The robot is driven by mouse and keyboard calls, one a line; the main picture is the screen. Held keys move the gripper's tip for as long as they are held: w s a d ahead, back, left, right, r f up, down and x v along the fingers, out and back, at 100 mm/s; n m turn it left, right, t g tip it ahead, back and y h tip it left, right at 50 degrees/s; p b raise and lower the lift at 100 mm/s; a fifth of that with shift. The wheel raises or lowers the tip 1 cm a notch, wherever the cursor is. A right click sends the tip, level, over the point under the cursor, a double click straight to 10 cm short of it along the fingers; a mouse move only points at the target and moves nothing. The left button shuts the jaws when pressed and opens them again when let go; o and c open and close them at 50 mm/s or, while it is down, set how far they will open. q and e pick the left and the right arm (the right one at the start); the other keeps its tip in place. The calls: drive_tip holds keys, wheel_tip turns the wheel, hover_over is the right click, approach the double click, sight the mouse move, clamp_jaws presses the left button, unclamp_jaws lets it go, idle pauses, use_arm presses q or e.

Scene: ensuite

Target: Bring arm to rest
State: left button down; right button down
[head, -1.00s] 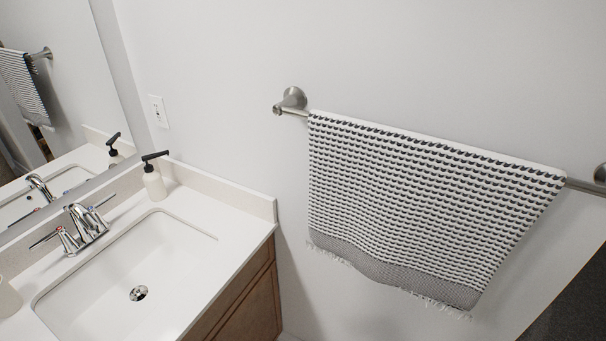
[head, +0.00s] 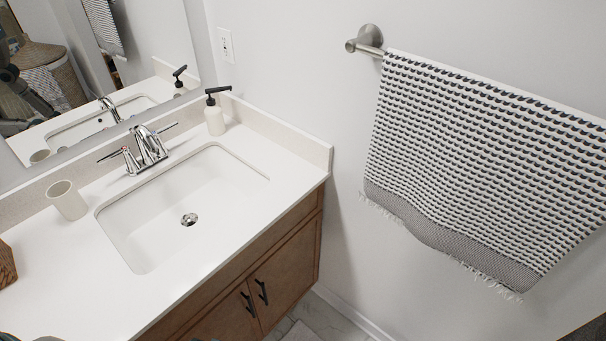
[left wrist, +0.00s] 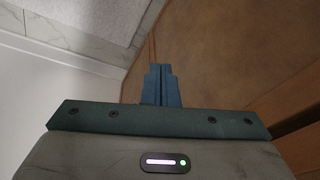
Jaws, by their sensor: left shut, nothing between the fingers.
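My left gripper (left wrist: 158,84) shows in the left wrist view, with its blue fingers together and nothing between them. Behind it is a brown wooden cabinet surface (left wrist: 225,50), with no clear contact visible. In the head view, neither gripper can be made out. The vanity counter (head: 70,270) there has an inset white sink (head: 150,220) and a chrome faucet (head: 148,147).
A soap dispenser (head: 215,118) and a cup (head: 67,200) stand on the counter. A brown object (head: 5,265) sits at its left edge. A patterned towel (head: 480,160) hangs from a wall bar (head: 365,42). Wooden doors (head: 275,275) are below the counter. Tiled floor shows beside them.

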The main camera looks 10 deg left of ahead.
use_arm(q)
drive_tip(key=s+f+b, duration=0.1)
drive_tip(key=s+f, duration=0.5)
drive_tip(key=f, duration=0.4)
drive_tip(key=s+a+f+g+b, duration=0.1)
drive_tip(key=s+f+b, duration=0.1)
drive_tip(key=s+f, duration=0.5)
drive_tip(key=s+f+b, duration=0.2)
drive_tip(key=s+f, duration=0.5)
drive_tip(key=f, duration=0.7)
drive_tip(key=shift+a, duration=0.4)
